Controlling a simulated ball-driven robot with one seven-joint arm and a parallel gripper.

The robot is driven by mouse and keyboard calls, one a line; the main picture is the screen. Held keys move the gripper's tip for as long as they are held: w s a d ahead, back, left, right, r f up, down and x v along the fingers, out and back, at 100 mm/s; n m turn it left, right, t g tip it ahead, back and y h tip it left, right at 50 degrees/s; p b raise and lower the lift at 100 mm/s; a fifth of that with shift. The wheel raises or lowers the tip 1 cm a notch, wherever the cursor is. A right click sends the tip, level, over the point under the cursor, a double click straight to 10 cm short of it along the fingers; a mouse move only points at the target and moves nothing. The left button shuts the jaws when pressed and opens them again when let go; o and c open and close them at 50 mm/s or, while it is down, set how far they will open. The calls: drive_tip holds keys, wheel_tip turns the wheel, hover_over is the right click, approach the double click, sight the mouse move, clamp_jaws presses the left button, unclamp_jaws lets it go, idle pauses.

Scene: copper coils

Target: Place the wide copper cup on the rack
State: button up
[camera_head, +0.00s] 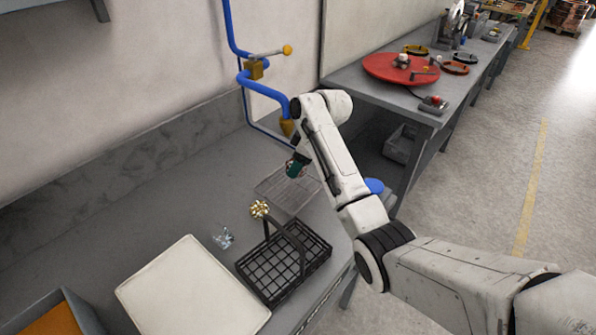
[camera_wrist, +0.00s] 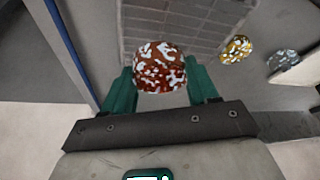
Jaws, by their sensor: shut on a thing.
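The wide copper cup (camera_wrist: 160,66) shows in the wrist view as a shiny reddish-brown round thing with white reflections. My gripper (camera_wrist: 161,78) is shut on it, with one green finger on each side. In the head view my gripper (camera_head: 296,168) is above the far part of the grey bench, and the cup is mostly hidden there. The wire rack (camera_head: 275,188) lies flat on the bench below my gripper, partly covered by my arm. The rack (camera_wrist: 185,22) shows beyond the cup in the wrist view, and the cup appears held above it.
A black wire basket (camera_head: 285,270) with a raised handle stands nearer on the bench. A gold object (camera_head: 259,209) and a silvery clear object (camera_head: 223,238) are beside it. A white board (camera_head: 190,290) lies at front left. Blue pipework (camera_head: 262,85) with a tap hangs behind my gripper.

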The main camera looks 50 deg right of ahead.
drive_tip(key=shift+w+f+p, duration=0.1)
drive_tip(key=shift+f+p, duration=0.25)
drive_tip(key=shift+f, duration=1.4)
drive_tip(key=shift+f, duration=0.15)
drive_tip(key=o, duration=1.1)
drive_tip(key=shift+c, duration=0.2)
drive_tip(key=v, duration=1.2)
drive_tip(key=shift+r, duration=0.2)
drive_tip(key=shift+d, duration=0.1)
